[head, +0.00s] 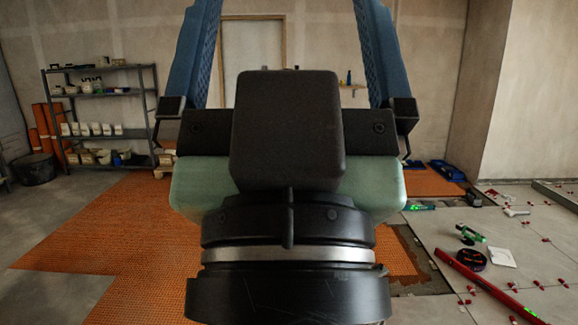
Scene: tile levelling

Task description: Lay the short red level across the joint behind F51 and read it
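My gripper (284,45) fills the middle of the head view, pointing up, with its two blue fingers wide apart. Its fingertips run out of the top of the picture, and no object shows between the parts of the fingers in view. A red level (487,286) lies on the grey tiles at the lower right, slanting toward the bottom edge. I cannot tell if it is the short one. No F51 marking is legible, so I cannot pick out that tile or its joint. My gripper's body hides the floor in the middle.
Red clips (537,284) dot the tile joints at the right. A black round item (472,259), a white square (501,257) and a green tool (470,234) lie near the red level. Orange matting (90,240) covers the left floor. A shelf (103,115) stands at the back left.

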